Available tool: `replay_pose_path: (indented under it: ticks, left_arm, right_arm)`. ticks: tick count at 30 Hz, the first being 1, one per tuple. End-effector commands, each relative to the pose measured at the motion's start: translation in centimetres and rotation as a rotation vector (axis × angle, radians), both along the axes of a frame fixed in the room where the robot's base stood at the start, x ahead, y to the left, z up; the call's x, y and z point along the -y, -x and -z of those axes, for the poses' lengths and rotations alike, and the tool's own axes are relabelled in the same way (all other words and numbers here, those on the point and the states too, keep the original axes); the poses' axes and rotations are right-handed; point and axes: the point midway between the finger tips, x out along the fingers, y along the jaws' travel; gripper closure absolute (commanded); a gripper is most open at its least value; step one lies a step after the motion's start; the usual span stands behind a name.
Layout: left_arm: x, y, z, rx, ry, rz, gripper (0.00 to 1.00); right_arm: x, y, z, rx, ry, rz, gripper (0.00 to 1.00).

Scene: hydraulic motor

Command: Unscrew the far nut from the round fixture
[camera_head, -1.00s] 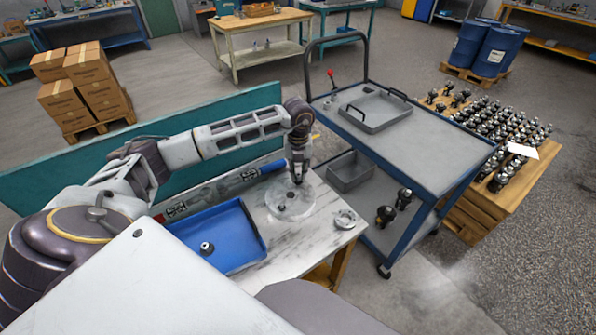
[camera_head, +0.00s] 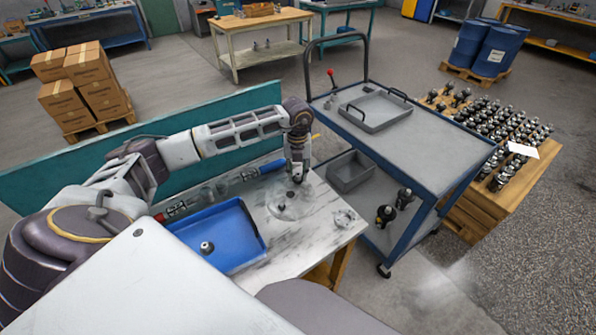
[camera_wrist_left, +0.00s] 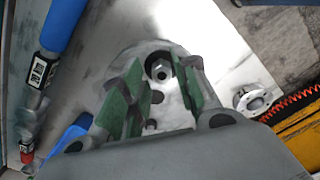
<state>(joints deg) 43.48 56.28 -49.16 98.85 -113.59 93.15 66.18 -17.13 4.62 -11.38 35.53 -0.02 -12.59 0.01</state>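The round fixture (camera_head: 287,209) is a pale disc on the worktable; it also shows in the left wrist view (camera_wrist_left: 148,50). My left gripper (camera_head: 296,181) points down over its far side. In the left wrist view, the gripper's green-padded fingers (camera_wrist_left: 163,72) stand apart. The far nut (camera_wrist_left: 160,69) shows in the gap between the fingertips, with bare space visible around it. A second small dark fitting (camera_wrist_left: 151,126) on the fixture shows lower between the fingers. My right gripper is in neither view.
A blue tray (camera_head: 250,262) holding one small nut (camera_head: 207,247) is left of the fixture. A small round metal part (camera_head: 344,217) lies at the table's right edge. A blue-handled tool (camera_head: 262,171) lies behind. A blue cart (camera_head: 420,150) stands to the right.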

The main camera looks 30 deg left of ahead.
Motion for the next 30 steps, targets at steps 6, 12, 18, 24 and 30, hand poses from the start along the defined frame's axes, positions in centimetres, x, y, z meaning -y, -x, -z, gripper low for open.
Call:
replay_pose_path:
  ticks: [6, 12, 18, 24, 30]
  left_arm:
    - [0.0, 0.0, 0.0, 0.0, 0.0, 0.018, 0.7]
    - [0.0, 0.0, 0.1, 0.0, 0.0, 0.116, 0.7]
    - [0.0, -0.1, 0.1, 0.0, 0.0, 0.234, 0.7]
    - [0.0, -0.1, 0.1, 0.001, -0.001, 0.35, 0.7]
    - [0.0, -0.1, 0.2, -0.001, -0.001, 0.467, 0.7]
  right_arm:
    - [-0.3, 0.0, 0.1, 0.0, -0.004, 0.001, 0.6]
    - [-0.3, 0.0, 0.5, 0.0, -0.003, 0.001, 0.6]
    - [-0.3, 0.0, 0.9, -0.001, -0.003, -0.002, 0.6]
    - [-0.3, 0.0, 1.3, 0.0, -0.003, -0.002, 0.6]
    - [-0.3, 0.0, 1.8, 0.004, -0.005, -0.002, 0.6]
